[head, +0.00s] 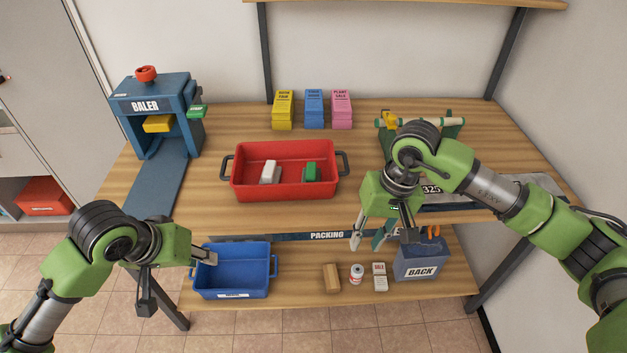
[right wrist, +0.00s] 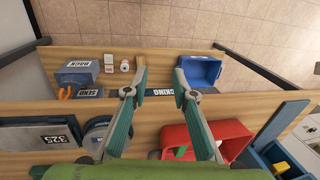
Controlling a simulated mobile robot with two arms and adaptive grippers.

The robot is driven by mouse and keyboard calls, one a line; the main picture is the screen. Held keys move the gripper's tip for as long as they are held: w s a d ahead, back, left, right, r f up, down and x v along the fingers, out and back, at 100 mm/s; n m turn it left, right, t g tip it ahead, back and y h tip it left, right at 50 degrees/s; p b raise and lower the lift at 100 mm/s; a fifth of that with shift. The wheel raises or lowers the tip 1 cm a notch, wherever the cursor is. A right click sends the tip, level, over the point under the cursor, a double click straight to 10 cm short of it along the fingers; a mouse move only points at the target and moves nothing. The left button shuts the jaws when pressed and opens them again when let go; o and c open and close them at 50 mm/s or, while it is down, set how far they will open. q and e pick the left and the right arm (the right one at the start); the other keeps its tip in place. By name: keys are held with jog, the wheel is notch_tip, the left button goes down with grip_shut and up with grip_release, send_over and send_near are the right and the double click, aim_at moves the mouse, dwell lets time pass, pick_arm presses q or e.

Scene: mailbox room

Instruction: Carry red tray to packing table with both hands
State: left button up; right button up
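The red tray (head: 265,190) rests on the wooden packing table (head: 205,190), behind its front edge with the PACKING label. The tray has a dark handle at each end and holds a white item (head: 269,172) and a green item (head: 310,171). It also shows in the right wrist view (right wrist: 181,137). My left gripper (head: 206,254) is over the left side of the lower shelf, in front of the tray and apart from it; its finger opening is not clear. My right gripper (head: 369,241) is open and empty, in front and to the right of the tray, apart from it.
A blue baler (head: 170,100) stands left; yellow, blue and pink stacks (head: 314,110) stand behind the tray. The lower shelf holds a blue bin (head: 233,285), small items and a BACK box (head: 420,262). A display reading 325 (head: 432,189) is at right.

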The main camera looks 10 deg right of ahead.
pick_arm(q)
jog(key=shift+s+f, duration=0.1)
jog(key=shift+s, duration=0.3)
pick_arm(e)
notch_tip(320, 180, up, 12)
jog(key=d, duration=0.2)
jog(key=shift+s, duration=0.15)
jog(key=shift+d, duration=0.1)
